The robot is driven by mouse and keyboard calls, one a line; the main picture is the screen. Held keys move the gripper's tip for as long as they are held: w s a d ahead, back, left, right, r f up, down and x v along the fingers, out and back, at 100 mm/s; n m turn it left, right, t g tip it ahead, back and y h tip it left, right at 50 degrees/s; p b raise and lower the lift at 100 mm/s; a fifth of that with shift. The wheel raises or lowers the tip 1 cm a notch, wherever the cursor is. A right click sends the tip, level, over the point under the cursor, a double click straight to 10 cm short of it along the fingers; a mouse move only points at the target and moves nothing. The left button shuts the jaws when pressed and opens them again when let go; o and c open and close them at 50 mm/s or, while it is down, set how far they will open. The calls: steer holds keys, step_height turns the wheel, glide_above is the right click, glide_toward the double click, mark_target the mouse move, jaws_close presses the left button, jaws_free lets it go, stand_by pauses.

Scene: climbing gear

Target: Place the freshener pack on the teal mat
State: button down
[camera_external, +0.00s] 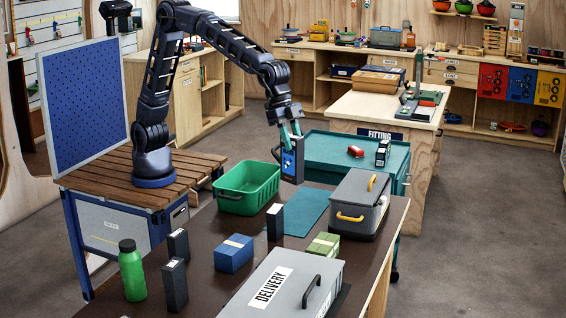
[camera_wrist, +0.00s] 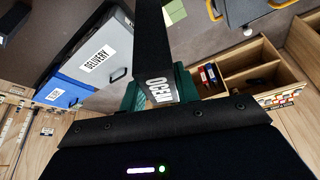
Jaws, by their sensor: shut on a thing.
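The freshener pack (camera_external: 292,165) is a dark upright box with a blue patch. My gripper (camera_external: 290,136) is shut on its upper part and holds it up in the air. The teal mat (camera_external: 305,210) lies flat on the dark table. In the external view the pack appears just above the mat's far left end; its exact height is unclear. In the wrist view my teal fingers (camera_wrist: 160,92) close on the dark pack (camera_wrist: 152,45), whose white label reads partly "OCEA". The mat cannot be made out in the wrist view.
A green basket (camera_external: 249,188) stands left of the mat, and a grey case (camera_external: 360,205) with yellow handles stands right. A dark box (camera_external: 275,222), blue box (camera_external: 234,254) and green pack (camera_external: 322,246) stand nearer. The grey DELIVERY box (camera_external: 285,284) is in front.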

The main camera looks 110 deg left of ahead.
steer(key=s+a+n+y, duration=0.1)
steer(key=s+a+n, duration=0.15)
steer(key=a, duration=1.15)
steer(key=s+a+n+y, duration=0.1)
steer(key=s+a+n, duration=0.15)
steer(key=a, duration=1.05)
steer(key=s+a+n+y, duration=0.15)
steer(key=a+n, duration=0.25)
steer(key=a, duration=1)
step_height(320, 180, down, 25)
steer(key=shift+s, duration=0.15)
steer(key=shift+f, duration=0.1)
steer(key=c, duration=1.4)
jaws_free()
steer(key=o, duration=0.4)
steer(key=shift+c, duration=0.2)
